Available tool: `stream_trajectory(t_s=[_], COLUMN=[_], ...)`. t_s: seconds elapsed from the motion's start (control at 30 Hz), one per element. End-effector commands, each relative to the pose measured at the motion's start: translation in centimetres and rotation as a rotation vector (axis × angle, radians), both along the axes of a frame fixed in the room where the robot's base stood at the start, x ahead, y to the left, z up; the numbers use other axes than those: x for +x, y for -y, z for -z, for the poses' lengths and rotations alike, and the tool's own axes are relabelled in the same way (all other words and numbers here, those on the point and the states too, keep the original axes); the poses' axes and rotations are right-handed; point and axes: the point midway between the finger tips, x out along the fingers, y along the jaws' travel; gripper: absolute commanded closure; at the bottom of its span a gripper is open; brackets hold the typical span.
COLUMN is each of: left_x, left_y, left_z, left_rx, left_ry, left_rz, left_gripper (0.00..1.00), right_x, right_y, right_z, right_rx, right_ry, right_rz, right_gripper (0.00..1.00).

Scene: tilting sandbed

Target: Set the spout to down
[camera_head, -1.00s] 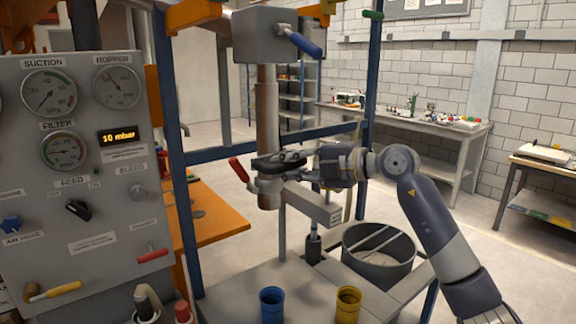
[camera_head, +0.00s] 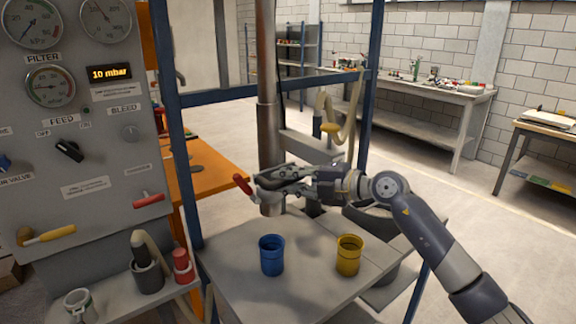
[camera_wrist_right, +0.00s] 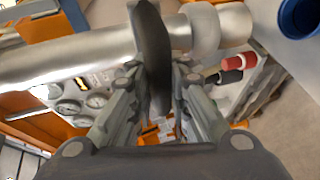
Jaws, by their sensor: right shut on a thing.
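The spout (camera_head: 268,135) is a vertical metal pipe between the blue posts. My right gripper (camera_head: 268,178) is at the spout's lower part, coming from the right. In the right wrist view the pipe (camera_wrist_right: 75,50) crosses the top, and the fingers are shut on a dark flat piece (camera_wrist_right: 152,45) beside it. The top of the pipe is out of view. My left gripper is not in view.
A blue cup (camera_head: 271,256) and a yellow cup (camera_head: 348,256) stand on the grey table (camera_head: 235,270) just in front of the spout. A gauge panel (camera_head: 90,200) is at the left. A beige hose (camera_head: 350,110) hangs behind my right arm.

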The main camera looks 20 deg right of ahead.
Motion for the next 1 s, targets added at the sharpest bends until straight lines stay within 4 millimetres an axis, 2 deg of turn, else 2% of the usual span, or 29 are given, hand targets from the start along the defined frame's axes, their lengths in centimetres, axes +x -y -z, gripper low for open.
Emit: stream_trajectory(t_s=[0.03,0.13,0.53,0.57,0.63,1.0], left_x=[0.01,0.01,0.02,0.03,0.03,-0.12], left_y=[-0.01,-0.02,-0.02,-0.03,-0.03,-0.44], left_z=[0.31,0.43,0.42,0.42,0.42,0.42], left_rx=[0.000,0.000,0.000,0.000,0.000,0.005], left_ry=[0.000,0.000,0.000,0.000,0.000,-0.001], left_rz=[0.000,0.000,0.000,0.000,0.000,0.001], left_gripper=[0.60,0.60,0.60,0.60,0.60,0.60], right_x=[-0.06,-0.06,-0.04,-0.04,-0.03,-0.12], right_y=[-0.05,-0.05,-0.06,-0.06,-0.05,0.14], right_z=[0.98,1.53,1.65,1.64,1.60,1.44], right_rx=[-0.002,-0.003,-0.002,-0.002,-0.002,-0.001], right_ry=[-0.007,-0.005,-0.005,-0.004,-0.004,-0.001], right_rz=[-0.002,-0.002,-0.002,-0.002,-0.002,0.000], right_gripper=[1.00,1.00,1.00,0.79,0.63,0.62])
